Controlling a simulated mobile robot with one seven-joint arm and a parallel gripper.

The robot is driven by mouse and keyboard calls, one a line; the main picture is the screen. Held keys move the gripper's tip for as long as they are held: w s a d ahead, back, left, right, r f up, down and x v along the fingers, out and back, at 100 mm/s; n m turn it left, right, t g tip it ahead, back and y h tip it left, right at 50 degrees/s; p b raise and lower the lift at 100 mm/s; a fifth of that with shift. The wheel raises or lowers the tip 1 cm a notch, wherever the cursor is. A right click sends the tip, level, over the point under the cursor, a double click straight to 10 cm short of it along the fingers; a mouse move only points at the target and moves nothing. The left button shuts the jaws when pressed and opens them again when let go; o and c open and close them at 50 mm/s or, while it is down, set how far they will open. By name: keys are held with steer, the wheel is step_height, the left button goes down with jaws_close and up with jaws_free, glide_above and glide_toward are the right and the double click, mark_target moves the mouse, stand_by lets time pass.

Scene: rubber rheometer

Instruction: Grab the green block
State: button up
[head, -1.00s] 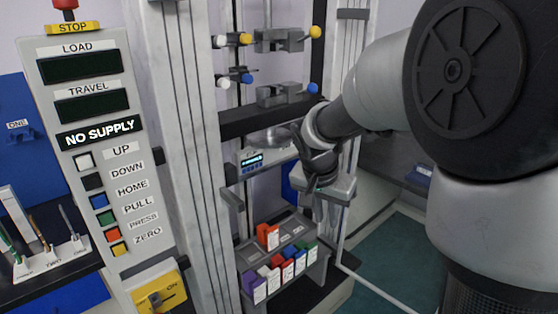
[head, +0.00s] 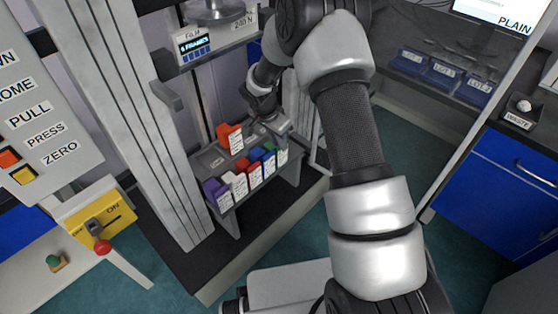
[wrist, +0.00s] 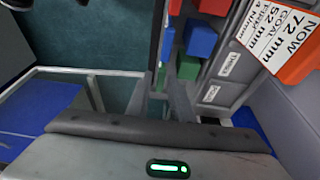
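The green block (head: 269,147) stands at the right end of a row of coloured blocks in the grey rack, partly hidden behind a white card. In the wrist view green (wrist: 188,67) shows just beyond my fingertips, beside the right finger, with more green between the fingers. My gripper (head: 270,122) is over the back right part of the rack, its fingertips hard to make out in the head view. In the wrist view my gripper's fingers (wrist: 161,85) stand apart with a gap between them. I cannot tell whether they touch the block.
A blue block (wrist: 200,38) sits beside the green one. Red, white and purple blocks (head: 212,188) fill the row leftward. An orange-red block (head: 224,133) with a card stands behind them on the rack (head: 208,158). The machine column (head: 135,110) rises at left.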

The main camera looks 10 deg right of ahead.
mark_target(287, 161)
steer(key=b+x, duration=0.1)
steer(key=x, duration=0.9)
steer(key=shift+w+b, duration=0.2)
steer(key=shift+b, duration=0.1)
jaws_close()
